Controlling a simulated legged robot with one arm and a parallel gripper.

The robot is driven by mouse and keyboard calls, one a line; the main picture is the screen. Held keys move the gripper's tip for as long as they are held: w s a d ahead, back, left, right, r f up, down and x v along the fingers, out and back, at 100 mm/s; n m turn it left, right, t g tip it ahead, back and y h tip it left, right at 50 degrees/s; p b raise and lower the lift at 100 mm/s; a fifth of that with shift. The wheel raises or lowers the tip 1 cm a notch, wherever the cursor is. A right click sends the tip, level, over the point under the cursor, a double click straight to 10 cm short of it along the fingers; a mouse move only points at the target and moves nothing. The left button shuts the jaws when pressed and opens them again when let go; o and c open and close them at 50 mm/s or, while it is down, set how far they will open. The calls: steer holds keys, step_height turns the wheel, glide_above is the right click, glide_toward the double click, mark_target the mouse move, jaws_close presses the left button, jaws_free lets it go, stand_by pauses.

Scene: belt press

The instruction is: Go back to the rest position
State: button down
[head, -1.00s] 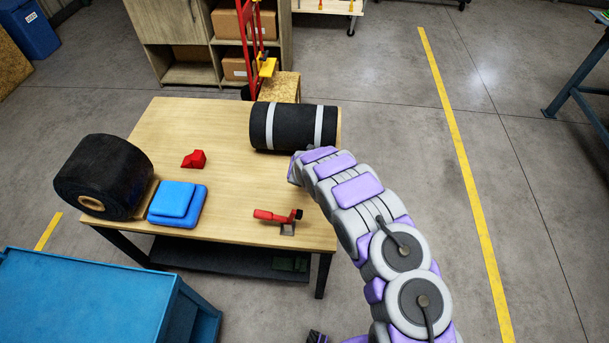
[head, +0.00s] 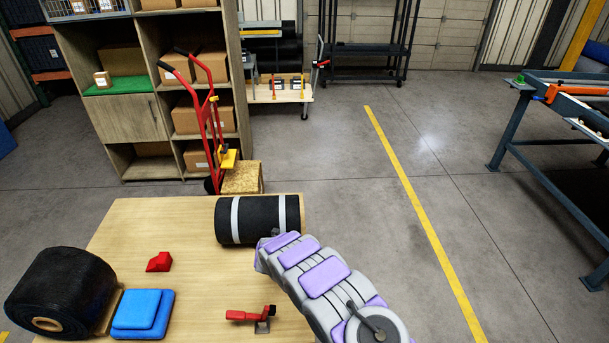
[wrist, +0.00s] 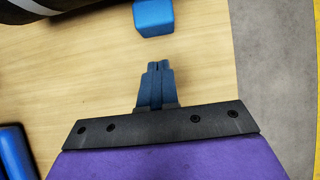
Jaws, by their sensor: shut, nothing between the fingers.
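My gripper (wrist: 157,85) shows in the wrist view with its two blue fingers together and nothing between them. It is above the wooden tabletop (wrist: 90,75). A small blue block (wrist: 153,17) lies just beyond the fingertips, apart from them. In the head view my purple and grey arm reaches over the right side of the wooden table (head: 190,270), its end close to the black roll with grey bands (head: 257,219). The fingers are hidden in that view.
On the table are another black roll (head: 62,292), a blue stepped pad (head: 143,313), a red block (head: 159,262) and a red-handled clamp (head: 250,315). A red hand truck (head: 207,125) and shelves (head: 150,120) stand behind. Floor right of the table is open up to a blue-grey frame (head: 510,130).

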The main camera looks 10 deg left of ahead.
steer(key=w+d+r+m+h+b, duration=0.15)
steer(key=d+r+m, duration=0.25)
steer(key=d+r, duration=0.4)
steer(key=w+d+r+m+h+b, duration=0.1)
steer(key=w+d+r+m+h, duration=0.25)
steer(key=d, duration=0.55)
steer(key=s+d+r+m+g+h+b, duration=0.1)
steer(key=s+d+r+m, duration=0.5)
steer(key=d, duration=0.3)
steer(key=s+d+r+m+g+b, duration=0.1)
steer(key=s+d+r+m, duration=0.3)
steer(key=d+r+m, duration=0.35)
steer(key=s+d+r+m+g+b, duration=0.1)
steer(key=s+d+r+m+g, duration=0.2)
steer(key=s, duration=0.6)
steer(key=s+d+r+m+g+b, duration=0.1)
steer(key=s+d+r+m+b, duration=0.15)
steer(key=s+d+m, duration=0.55)
steer(key=s+a+m+g+y+b, duration=0.1)
steer(key=s+a+m+y, duration=0.1)
steer(key=s, duration=1.1)
steer(key=s+a+m+g+y+b, duration=0.1)
steer(key=s+a+m, duration=0.3)
steer(key=s, duration=0.9)
steer(key=shift+a+f+m+y, duration=0.2)
steer(key=shift+a+m+y, duration=0.15)
steer(key=shift+y, duration=0.45)
steer(key=shift+s, duration=0.1)
